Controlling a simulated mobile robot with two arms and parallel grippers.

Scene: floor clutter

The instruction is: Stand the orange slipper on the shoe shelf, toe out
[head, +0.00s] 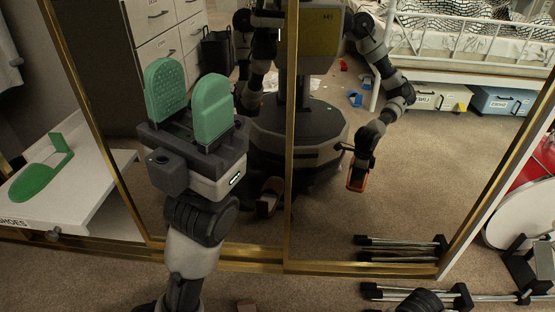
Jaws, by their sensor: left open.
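My left gripper (188,105) is open and empty, its two green-padded fingers pointing up, in front of a gold-framed mirror. The white shoe shelf (100,218), marked SHOES, is at the left. A green, sole-shaped piece with an upright end (35,182) lies on it. In the mirror, my right arm's reflection hangs down to its gripper (366,150). A small orange-edged thing (357,180), possibly the orange slipper, shows at that gripper. It is too small to tell whether the jaws are shut on it.
The mirror's gold bottom rail (340,267) crosses the view. A rack with metal bars (415,292) lies on the carpet at the lower right, doubled in the mirror. A small brown block (247,305) is at the bottom edge. The bed, drawers and boxes behind are reflections.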

